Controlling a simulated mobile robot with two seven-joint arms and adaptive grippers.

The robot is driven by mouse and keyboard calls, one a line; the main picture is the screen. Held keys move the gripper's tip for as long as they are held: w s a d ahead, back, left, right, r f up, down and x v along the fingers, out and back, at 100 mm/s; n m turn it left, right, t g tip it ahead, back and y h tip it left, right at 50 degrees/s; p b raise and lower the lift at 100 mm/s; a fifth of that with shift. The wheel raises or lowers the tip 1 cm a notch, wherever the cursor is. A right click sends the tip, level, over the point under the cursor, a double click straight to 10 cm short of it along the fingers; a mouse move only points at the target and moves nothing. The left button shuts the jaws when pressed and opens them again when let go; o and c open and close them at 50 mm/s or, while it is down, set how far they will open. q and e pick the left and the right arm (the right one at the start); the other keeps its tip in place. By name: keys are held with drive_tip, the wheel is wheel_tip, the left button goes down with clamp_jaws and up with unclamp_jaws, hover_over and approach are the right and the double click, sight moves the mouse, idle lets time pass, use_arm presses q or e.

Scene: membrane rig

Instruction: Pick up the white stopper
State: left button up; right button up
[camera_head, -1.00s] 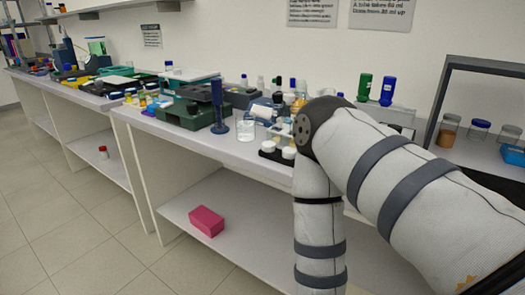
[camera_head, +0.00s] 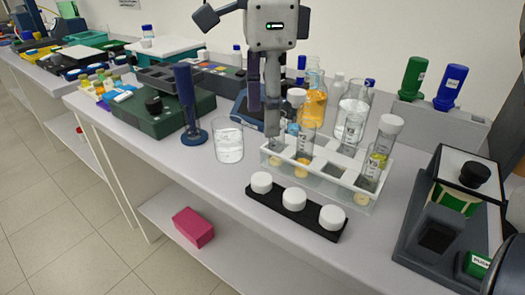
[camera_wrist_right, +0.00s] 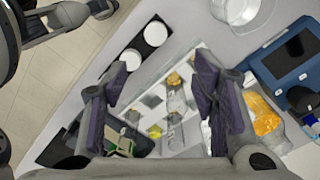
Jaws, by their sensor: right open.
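Three white stoppers, the left one (camera_head: 261,182), the middle one (camera_head: 294,198) and the right one (camera_head: 331,217), sit in a row on a black holder (camera_head: 313,229) at the bench front. Two white stoppers (camera_wrist_right: 155,33) (camera_wrist_right: 130,60) show in the right wrist view; the third is hidden there. My right gripper (camera_head: 264,112) points down over the back left of the tube rack, behind the stoppers, its jaws apart. In the right wrist view the open gripper (camera_wrist_right: 160,68) has nothing between its fingers. My left gripper does not show.
A clear tube rack (camera_head: 363,191) with tubes stands right behind the black holder. A white-capped tube (camera_head: 390,124) rises at its right. A beaker (camera_head: 229,140) and a blue cylinder (camera_head: 190,110) stand left. An orange bottle (camera_head: 313,104) is behind. A dark device (camera_head: 452,218) stands right.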

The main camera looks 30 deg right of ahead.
sight(262, 179)
drive_tip(key=f, duration=0.7)
drive_tip(key=a+f, duration=0.1)
drive_tip(key=f, duration=0.3)
drive_tip(key=shift+s+a+f, duration=0.1)
drive_tip(key=shift+s+f, duration=0.1)
drive_tip(key=shift+f, duration=0.15)
drive_tip(key=c, duration=0.9)
